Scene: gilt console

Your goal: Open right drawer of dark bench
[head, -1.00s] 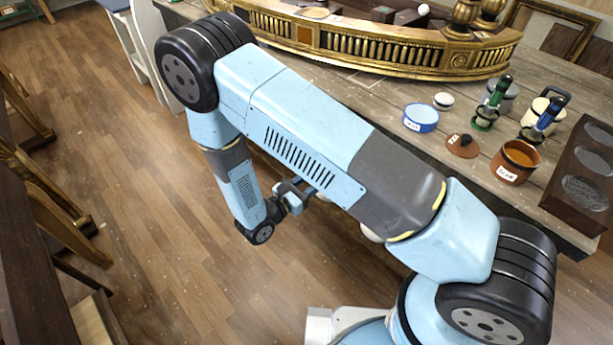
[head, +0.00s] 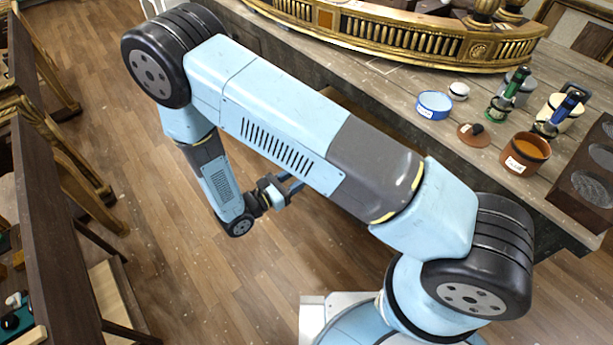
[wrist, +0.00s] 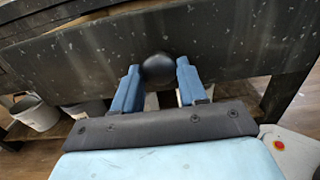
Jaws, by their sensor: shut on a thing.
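The dark bench (head: 400,88) runs across the upper right of the head view, with a worn grey top. In the wrist view a dark speckled drawer front (wrist: 225,58) spans the picture, with a round black knob (wrist: 158,66) at its middle. My gripper (wrist: 157,76) has its two blue fingers on either side of the knob and is shut on it. In the head view my gripper (head: 289,187) is low beside the bench, and my arm hides most of the bench front. A brown strip shows below the bench edge behind my arm; I cannot tell how far the drawer is out.
On the bench stand a gilt console piece (head: 400,35), a blue bowl (head: 434,105), an orange-brown pot (head: 526,153) and a dark block with round hollows (head: 585,175). Dark wooden furniture (head: 60,220) lines the left. Open floor (head: 190,285) lies between. Buckets (wrist: 35,113) sit below the drawer.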

